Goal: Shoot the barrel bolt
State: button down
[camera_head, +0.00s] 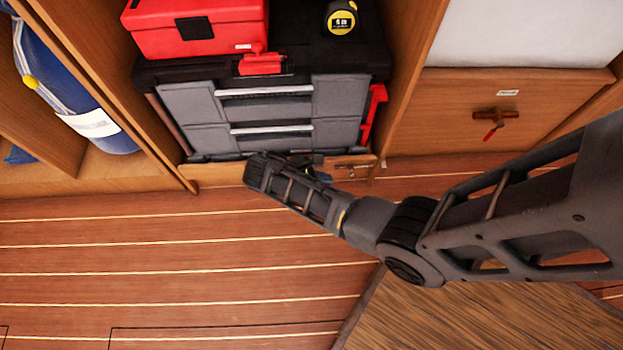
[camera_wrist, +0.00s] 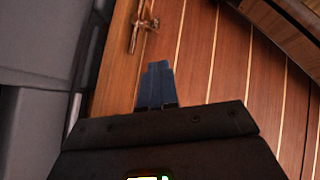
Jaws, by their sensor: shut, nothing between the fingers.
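The barrel bolt (camera_wrist: 143,24) is a small brass fitting on a wooden strip near the top of the wrist view. In the head view the bolt (camera_head: 350,170) shows on the low wooden ledge below the grey tool chest. My gripper (camera_wrist: 158,68) has two blue fingers closed together, with nothing between them. In the wrist view the fingertips are just short of the bolt, with a visible gap. In the head view the blue fingers (camera_head: 322,177) show just left of the bolt, and my wrist hides much of them.
The grey tool chest (camera_head: 265,112) with drawers fills the shelf above the ledge. A red case (camera_head: 195,28) and a yellow tape measure (camera_head: 341,18) are on top. A red-handled valve (camera_head: 494,118) is on the right panel. The striped plank floor (camera_head: 180,265) is clear.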

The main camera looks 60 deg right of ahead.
aim_at(352, 176)
jog(key=s+d, duration=0.1)
jog(key=s+d+f+b, duration=0.1)
jog(key=s+d, duration=0.1)
jog(key=d, duration=0.1)
jog(key=shift+f, duration=0.25)
jog(key=shift+s+d+r+p, duration=0.2)
jog(key=shift+s+d+p, duration=0.75)
jog(key=shift+s+p, duration=0.15)
jog(key=shift+s+f, duration=0.15)
jog(key=shift+f, duration=0.1)
